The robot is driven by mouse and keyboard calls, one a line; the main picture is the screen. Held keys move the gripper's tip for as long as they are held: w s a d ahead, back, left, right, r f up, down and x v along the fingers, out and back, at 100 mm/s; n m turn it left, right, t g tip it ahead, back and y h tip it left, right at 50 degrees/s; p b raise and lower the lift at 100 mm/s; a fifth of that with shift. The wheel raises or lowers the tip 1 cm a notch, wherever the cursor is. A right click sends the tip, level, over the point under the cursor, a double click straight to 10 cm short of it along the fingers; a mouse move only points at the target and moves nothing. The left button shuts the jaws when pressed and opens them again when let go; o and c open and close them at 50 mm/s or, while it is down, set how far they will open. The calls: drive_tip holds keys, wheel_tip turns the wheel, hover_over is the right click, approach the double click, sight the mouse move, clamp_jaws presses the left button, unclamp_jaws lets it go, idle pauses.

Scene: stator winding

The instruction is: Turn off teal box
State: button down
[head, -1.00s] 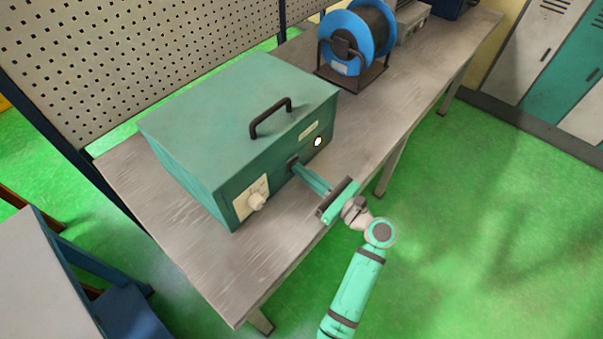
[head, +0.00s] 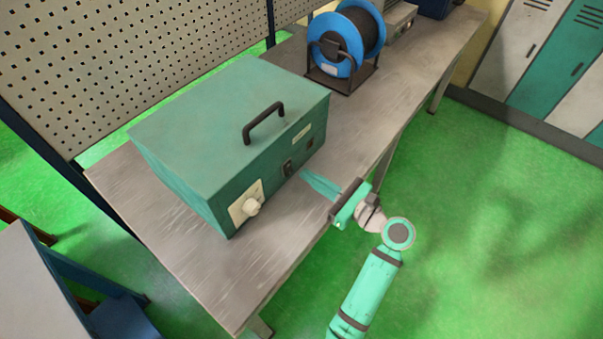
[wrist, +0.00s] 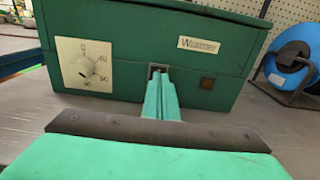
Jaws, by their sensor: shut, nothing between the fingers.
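The teal box (head: 225,135) stands on the workbench with a black handle (head: 264,123) on its lid. The wrist view also shows the dial (wrist: 86,67), the switch (wrist: 157,70), partly hidden by my fingertips, and the brownish, unlit lamp (wrist: 207,83). My gripper (head: 306,177) is shut and empty. Its fingertips are in front of the switch, with a small gap in the head view.
A blue cable reel (head: 346,45) stands on the workbench (head: 400,75) behind the box. A perforated panel (head: 130,60) rises along the bench's far side. Green floor lies open at the right, with lockers (head: 545,65) beyond.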

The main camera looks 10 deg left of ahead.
drive_tip(key=r+v, duration=0.1)
drive_tip(key=v, duration=0.8)
drive_tip(key=shift+s+d, duration=0.2)
drive_tip(key=shift+s, duration=0.1)
